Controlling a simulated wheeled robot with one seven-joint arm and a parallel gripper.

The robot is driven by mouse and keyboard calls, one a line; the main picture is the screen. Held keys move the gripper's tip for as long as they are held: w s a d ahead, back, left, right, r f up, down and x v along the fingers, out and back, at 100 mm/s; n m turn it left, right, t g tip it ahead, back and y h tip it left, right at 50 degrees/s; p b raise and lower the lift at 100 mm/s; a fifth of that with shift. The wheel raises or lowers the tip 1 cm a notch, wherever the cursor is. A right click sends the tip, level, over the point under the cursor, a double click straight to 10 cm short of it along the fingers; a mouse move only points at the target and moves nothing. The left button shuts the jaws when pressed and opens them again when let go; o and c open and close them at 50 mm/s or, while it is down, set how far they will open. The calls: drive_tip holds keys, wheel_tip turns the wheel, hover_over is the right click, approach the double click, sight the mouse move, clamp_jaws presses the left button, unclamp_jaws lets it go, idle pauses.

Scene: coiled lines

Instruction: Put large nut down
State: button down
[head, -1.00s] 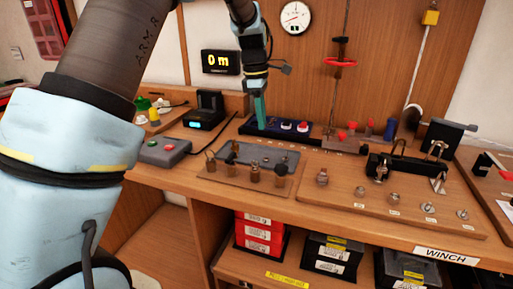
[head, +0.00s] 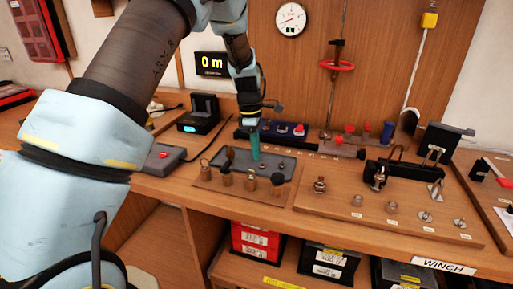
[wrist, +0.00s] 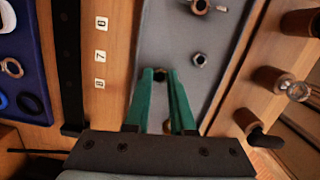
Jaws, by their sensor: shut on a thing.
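My gripper (head: 256,157) points down over the grey tray (head: 285,158) on the bench. In the wrist view, the green fingertips of my gripper (wrist: 161,73) are shut on a small dark nut, taken as the large nut (wrist: 160,76), mostly hidden by the fingers. The grey tray (wrist: 165,30) lies beneath it; I cannot tell whether the nut touches the tray. Another nut (wrist: 199,60) lies on the tray just right of the fingertips, apart from them. The held nut is too small to make out in the head view.
Several upright posts (head: 250,182) stand along the tray's near edge. A blue tray (head: 270,131) with rings lies behind it. A wooden board (head: 380,215) with fittings is to the right. A grey box with a red button (head: 163,157) stands left.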

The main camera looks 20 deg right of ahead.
drive_tip(key=c, duration=1)
unclamp_jaws()
drive_tip(key=shift+f, duration=0.1)
drive_tip(key=shift+c, duration=0.2)
wheel_tip(320, 180, up, 12)
drive_tip(key=a+b, duration=0.1)
drive_tip(key=b, duration=0.1)
drive_tip(key=shift+w, duration=0.45)
drive_tip(key=s+a+f+m+t, duration=0.15)
drive_tip(key=a+m, duration=0.35)
drive_tip(key=a, duration=1.6)
drive_tip(key=s+a+f+m, duration=0.2)
drive_tip(key=s+a+m, duration=0.1)
drive_tip(key=s+a, duration=0.2)
drive_tip(key=s+a+f+m+y, duration=0.1)
drive_tip(key=s+a+m, duration=0.3)
drive_tip(key=a, duration=0.5)
drive_tip(key=shift+s+a+f+t, duration=0.4)
drive_tip(key=shift+s+f+t, duration=0.05)
drive_tip(key=shift+s, duration=0.55)
